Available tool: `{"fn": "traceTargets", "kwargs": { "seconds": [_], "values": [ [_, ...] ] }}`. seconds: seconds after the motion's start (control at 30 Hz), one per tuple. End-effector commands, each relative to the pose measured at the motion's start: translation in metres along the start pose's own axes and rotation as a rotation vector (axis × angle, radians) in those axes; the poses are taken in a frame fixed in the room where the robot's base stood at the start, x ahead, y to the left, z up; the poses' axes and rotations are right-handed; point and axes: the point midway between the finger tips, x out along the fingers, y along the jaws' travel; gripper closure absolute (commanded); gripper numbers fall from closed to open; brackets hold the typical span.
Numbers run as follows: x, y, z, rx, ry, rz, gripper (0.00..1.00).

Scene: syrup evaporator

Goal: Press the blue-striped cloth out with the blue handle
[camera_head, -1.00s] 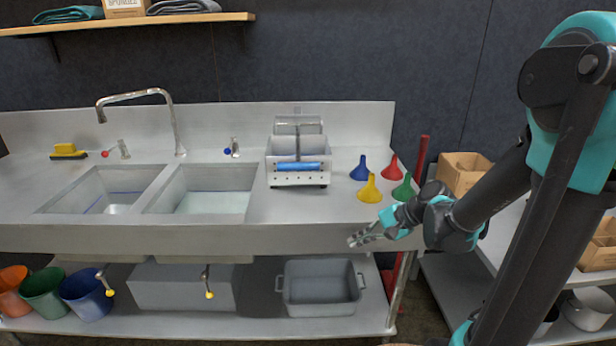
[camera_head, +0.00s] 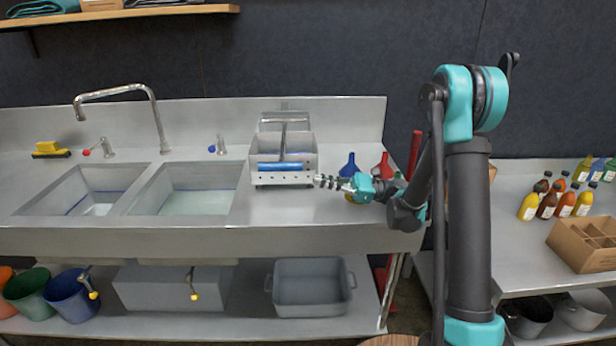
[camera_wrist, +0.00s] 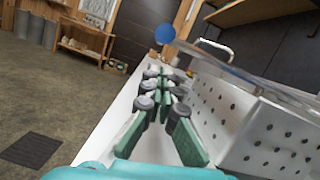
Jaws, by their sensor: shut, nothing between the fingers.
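The press is a grey metal box with a perforated front, a tall grey lever frame (camera_head: 284,135) and a blue handle (camera_head: 282,166) lying across its front. It stands on the counter right of the sinks. My gripper (camera_head: 322,182) is just right of the press, low over the counter, shut and empty. In the wrist view, my fingers (camera_wrist: 158,100) point along the perforated wall (camera_wrist: 262,138), which is close on the right. A blue round end (camera_wrist: 165,33) shows beyond the fingertips. I cannot make out the blue-striped cloth; the inside of the press is hidden.
Two sink basins (camera_head: 190,190) lie left of the press, with a tall faucet (camera_head: 155,110). Blue and red funnels (camera_head: 349,165) stand behind my gripper. A grey tub (camera_head: 312,290) is on the lower shelf. Bottles (camera_head: 560,200) stand on the right table.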

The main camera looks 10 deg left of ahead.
Motion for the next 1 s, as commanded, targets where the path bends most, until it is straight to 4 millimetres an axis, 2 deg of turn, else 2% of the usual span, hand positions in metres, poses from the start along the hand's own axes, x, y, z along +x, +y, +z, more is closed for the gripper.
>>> {"fn": "traceTargets", "kwargs": {
  "seconds": [0.3,0.5,0.7,1.0],
  "values": [
    [0.053,0.001,0.000,-0.001,0.001,0.003,1.00],
    [0.081,0.001,0.000,-0.002,0.003,0.001,1.00],
    [0.092,0.000,0.000,-0.003,0.003,-0.001,1.00],
    [0.093,0.000,0.000,-0.004,0.004,-0.002,1.00]
  ]
}}
